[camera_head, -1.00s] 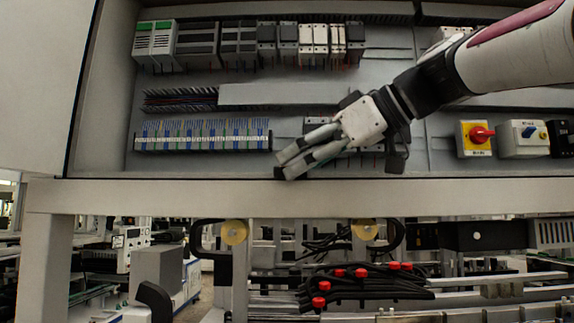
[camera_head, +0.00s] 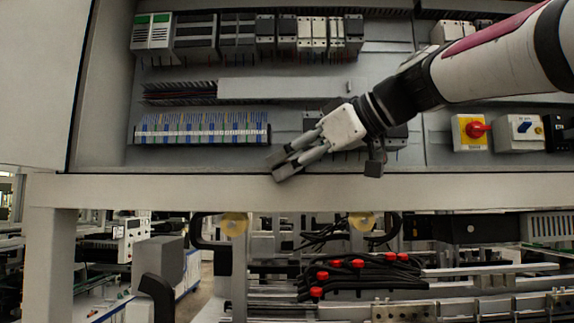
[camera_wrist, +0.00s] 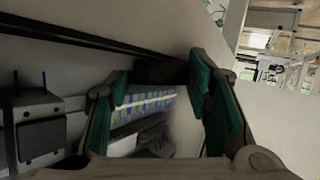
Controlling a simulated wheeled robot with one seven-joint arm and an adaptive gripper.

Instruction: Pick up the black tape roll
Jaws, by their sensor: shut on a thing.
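My gripper (camera_head: 283,167) is at the front lower edge of the grey cabinet, fingers pointing down and left. In the wrist view, a black piece (camera_wrist: 160,72), which looks like the black tape roll, sits between the green-padded fingertips (camera_wrist: 160,82). My gripper is shut on it, with the fingers held apart by its width. In the head view the roll is mostly hidden by the fingers and shows only as a dark patch at the tips. Whether it touches the cabinet ledge I cannot tell.
The cabinet's front ledge (camera_head: 420,190) runs below my gripper. Behind are a blue-and-white terminal row (camera_head: 200,130), a grey duct (camera_head: 280,90) and several modules. A yellow box with a red knob (camera_head: 470,132) is at right. Red-capped black cables (camera_head: 350,275) lie below.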

